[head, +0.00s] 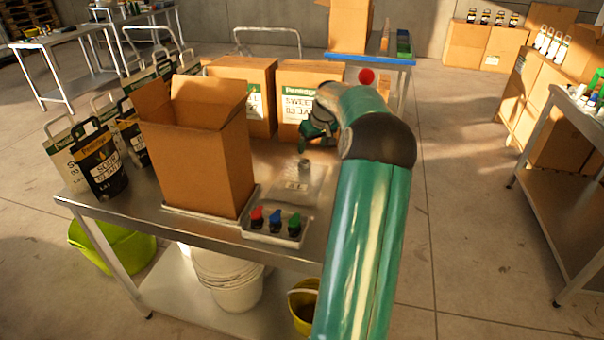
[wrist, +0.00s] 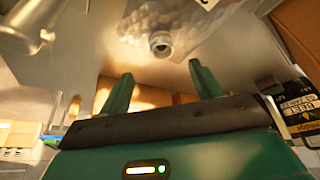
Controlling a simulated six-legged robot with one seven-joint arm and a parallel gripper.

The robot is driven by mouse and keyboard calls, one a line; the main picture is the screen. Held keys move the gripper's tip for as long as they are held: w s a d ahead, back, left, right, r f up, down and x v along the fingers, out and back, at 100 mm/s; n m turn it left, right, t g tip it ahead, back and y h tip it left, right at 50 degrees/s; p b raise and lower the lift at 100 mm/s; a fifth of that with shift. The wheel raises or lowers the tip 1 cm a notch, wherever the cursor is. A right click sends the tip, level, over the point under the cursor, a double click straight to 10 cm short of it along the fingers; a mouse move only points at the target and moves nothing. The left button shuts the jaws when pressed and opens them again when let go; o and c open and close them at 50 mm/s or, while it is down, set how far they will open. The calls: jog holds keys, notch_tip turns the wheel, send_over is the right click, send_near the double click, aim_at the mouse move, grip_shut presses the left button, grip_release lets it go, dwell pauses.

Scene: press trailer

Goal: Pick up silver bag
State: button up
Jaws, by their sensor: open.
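The silver bag (head: 298,187) lies flat on the metal table (head: 270,158), right of the open cardboard box. Its short round spout points up toward the back of the table. In the wrist view the silver bag (wrist: 185,20) shows at the top, dimpled and shiny, with the spout near the middle. My gripper (head: 306,146) is above the table just behind the spout. In the wrist view my gripper (wrist: 161,70) is open, its two green fingers apart with nothing between them. The spout appears just beyond the gap, clear of both fingers.
A tall open cardboard box (head: 200,155) stands left of the bag. A tray (head: 290,238) with red, blue and green-topped bottles sits in front. Closed cartons (head: 245,85) stand behind. Black labelled bags (head: 100,165) crowd the table's left end.

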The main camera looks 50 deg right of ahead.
aim_at(304, 164)
jog(key=x, duration=0.3)
jog(key=shift+w+a+f, duration=0.1)
jog(key=shift+w+f, duration=0.15)
jog(key=shift+f, duration=0.35)
jog(key=shift+x, duration=2.8)
jog(key=c, duration=1)
jog(key=shift+c, duration=0.2)
jog(key=shift+r, duration=0.15)
